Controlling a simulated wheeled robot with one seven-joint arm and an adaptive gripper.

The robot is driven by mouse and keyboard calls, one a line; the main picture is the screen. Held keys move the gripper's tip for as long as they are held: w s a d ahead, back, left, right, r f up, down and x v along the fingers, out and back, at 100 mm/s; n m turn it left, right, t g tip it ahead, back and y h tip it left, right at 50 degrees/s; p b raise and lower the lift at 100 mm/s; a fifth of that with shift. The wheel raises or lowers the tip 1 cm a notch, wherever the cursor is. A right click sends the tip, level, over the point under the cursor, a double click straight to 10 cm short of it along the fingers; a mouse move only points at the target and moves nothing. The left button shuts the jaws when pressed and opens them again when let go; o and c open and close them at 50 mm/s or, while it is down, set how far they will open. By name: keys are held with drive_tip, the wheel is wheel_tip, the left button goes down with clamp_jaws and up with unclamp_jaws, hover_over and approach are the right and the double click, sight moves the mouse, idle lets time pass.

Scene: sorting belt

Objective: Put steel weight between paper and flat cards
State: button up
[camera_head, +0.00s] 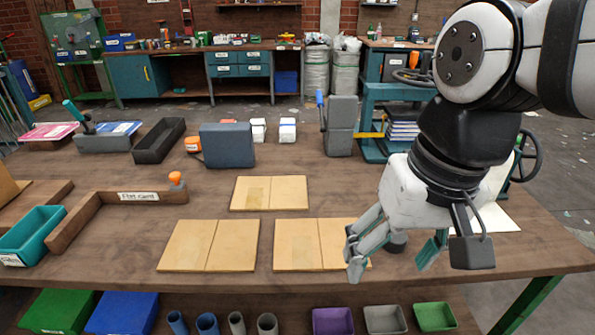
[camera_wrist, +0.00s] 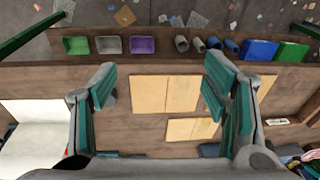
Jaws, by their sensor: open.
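A small dark grey cylinder, which looks like the steel weight (camera_head: 397,243), stands on the table behind my gripper's fingers, partly hidden. My gripper (camera_head: 393,262) is open and empty, fingers pointing down at the table's front right. In the wrist view its spread fingers (camera_wrist: 160,75) frame tan cards, and part of the grey weight shows beside the left finger. White paper (camera_head: 495,217) lies at the right, partly behind my gripper; it also shows in the wrist view (camera_wrist: 32,122). Flat tan cards (camera_head: 208,245) lie in pairs on the table's middle. A wooden corner frame (camera_head: 95,205) bears a card label.
A teal bin (camera_head: 30,237) stands at the left. A dark tray (camera_head: 159,141), a blue-grey box (camera_head: 227,146) and a grey press-like device (camera_head: 340,125) stand at the back. Bins such as the purple one (camera_head: 332,321) sit below the front edge.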

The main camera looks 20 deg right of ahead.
drive_tip(key=s+n, duration=0.2)
drive_tip(key=s+a+f, duration=0.1)
drive_tip(key=shift+s+n+h, duration=0.3)
drive_tip(key=shift+s+n, duration=0.1)
